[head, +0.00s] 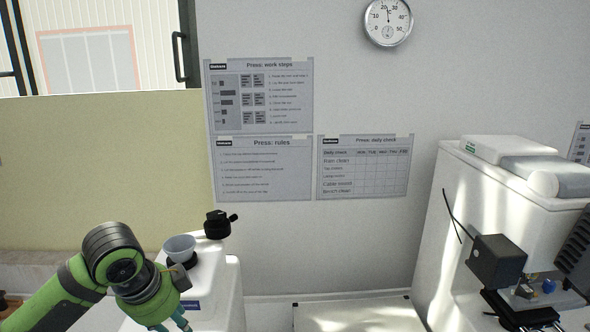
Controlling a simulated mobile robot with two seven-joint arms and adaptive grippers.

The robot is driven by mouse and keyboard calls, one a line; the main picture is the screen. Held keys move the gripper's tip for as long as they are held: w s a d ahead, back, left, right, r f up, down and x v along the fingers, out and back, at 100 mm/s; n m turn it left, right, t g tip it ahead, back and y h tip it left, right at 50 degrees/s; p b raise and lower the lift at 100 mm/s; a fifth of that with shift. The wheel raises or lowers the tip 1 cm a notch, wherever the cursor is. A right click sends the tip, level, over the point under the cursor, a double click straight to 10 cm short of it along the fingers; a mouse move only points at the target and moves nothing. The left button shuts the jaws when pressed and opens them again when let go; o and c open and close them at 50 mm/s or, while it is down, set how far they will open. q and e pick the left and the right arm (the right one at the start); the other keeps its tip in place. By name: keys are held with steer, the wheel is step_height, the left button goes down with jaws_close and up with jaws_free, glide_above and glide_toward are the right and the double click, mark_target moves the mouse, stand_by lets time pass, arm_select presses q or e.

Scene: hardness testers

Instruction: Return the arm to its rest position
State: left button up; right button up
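My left arm (55,300) is green with dark joints and comes in from the lower left. It bends at a dark joint, and its far end points down in front of a white machine. Teal parts of my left gripper (171,325) show at the bottom edge. The rest of the gripper is cut off by the frame, so its opening and anything in it are hidden. My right arm and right gripper are not in view.
A larger white tester (445,230) stands at the right. A pale, dark-edged panel (358,316) lies between them. Posters (258,95) hang on the wall behind.

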arm_select(q)
steer(key=s+d+f+n+h, duration=0.1)
steer(key=s+d+f+n, duration=0.3)
steer(key=f, duration=0.3)
steer(key=s+d+f+n+h, duration=0.1)
steer(key=s+d+f, duration=0.35)
steer(key=f, duration=0.35)
steer(key=s+a+f+n+y, duration=0.1)
steer(key=s+a+f+n, duration=0.3)
steer(key=s, duration=0.5)
steer(key=s+a+f+n+y, duration=0.25)
steer(key=s+f+n, duration=0.25)
steer(key=s+n, duration=0.25)
step_height(320, 180, down, 29)
steer(key=s+m+g+b, duration=0.1)
steer(key=s+g+b, duration=0.15)
steer(key=b, duration=0.45)
steer(key=s+a+f+b, duration=0.2)
steer(key=s+f+b, duration=0.3)
steer(key=s+f, duration=1)
step_height(320, 180, down, 5)
steer(key=shift+s+a+r+h, duration=0.2)
steer(key=shift+s+a+h, duration=0.1)
steer(key=shift+s+h, duration=0.05)
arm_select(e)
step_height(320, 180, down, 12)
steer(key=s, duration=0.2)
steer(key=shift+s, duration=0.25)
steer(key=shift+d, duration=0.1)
